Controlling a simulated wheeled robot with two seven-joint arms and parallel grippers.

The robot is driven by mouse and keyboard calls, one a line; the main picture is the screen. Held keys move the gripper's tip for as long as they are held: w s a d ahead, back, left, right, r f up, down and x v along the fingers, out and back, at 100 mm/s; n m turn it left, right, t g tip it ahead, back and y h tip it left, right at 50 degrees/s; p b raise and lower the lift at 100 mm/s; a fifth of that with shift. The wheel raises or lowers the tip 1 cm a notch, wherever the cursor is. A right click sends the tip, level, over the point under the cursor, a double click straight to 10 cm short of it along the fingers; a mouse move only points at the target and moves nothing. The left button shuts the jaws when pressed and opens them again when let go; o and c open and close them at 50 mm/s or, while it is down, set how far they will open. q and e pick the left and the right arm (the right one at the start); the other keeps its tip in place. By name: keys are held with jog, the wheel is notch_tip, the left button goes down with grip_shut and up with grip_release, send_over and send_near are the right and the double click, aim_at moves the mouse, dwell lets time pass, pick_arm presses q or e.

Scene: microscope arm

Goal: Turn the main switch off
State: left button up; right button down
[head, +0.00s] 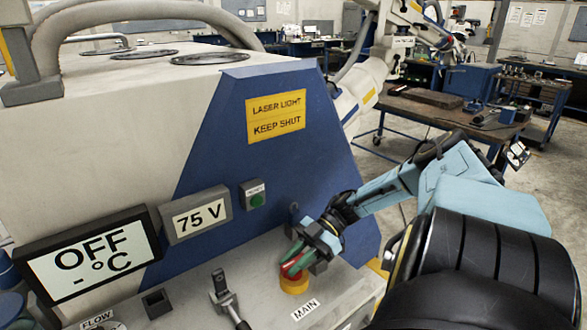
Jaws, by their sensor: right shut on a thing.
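The main switch (294,285) is a red knob on a yellow base, set in the light panel just above the label MAIN (306,309). My right gripper (293,262) reaches down to it from the upper right and is shut on the red knob. The fingers hide much of the knob, so its turned position cannot be told. My left gripper is not in view.
A large display (90,262) reads OFF and - °C. A smaller display (202,217) reads 75 V. A green button (256,199) sits right of it. A lever (222,290) stands up from the panel left of the switch. A workbench (430,108) stands behind.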

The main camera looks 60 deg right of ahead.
dwell(0.3)
jog(key=c, duration=1.3)
grip_release()
jog(key=b+v, duration=0.2)
jog(key=v, duration=1.1)
jog(key=shift+d, duration=0.15)
jog(key=shift+s, duration=0.1)
